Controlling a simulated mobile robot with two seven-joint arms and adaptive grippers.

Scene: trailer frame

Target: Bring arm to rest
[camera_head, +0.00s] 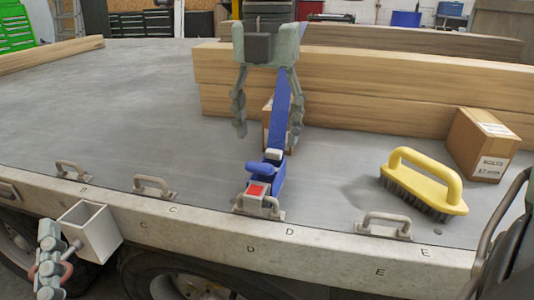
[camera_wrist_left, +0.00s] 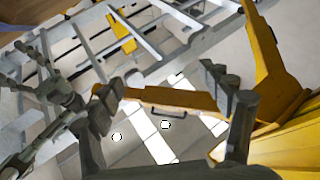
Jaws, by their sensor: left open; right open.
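My right gripper (camera_head: 268,137) hangs fingers down at the upper middle of the head view. Its two fingers are spread wide apart, with nothing held between them. Behind and below it, a blue strap (camera_head: 281,105) runs down to a blue ratchet with a red patch (camera_head: 258,190) at the trailer's edge. I cannot tell whether the fingers touch the strap. My left gripper (camera_wrist_left: 160,94) shows in the left wrist view, its fingers apart and empty. A grey jointed part at the lower left of the head view may belong to it, but I cannot be sure.
Wooden beams (camera_head: 370,75) lie across the trailer bed (camera_head: 120,105). A yellow brush (camera_head: 425,178) and a cardboard box (camera_head: 483,145) are at the right. Metal handles (camera_head: 385,224) line the edge. A hollow bracket (camera_head: 90,232) juts out. A yellow frame (camera_wrist_left: 265,60) is near my left gripper.

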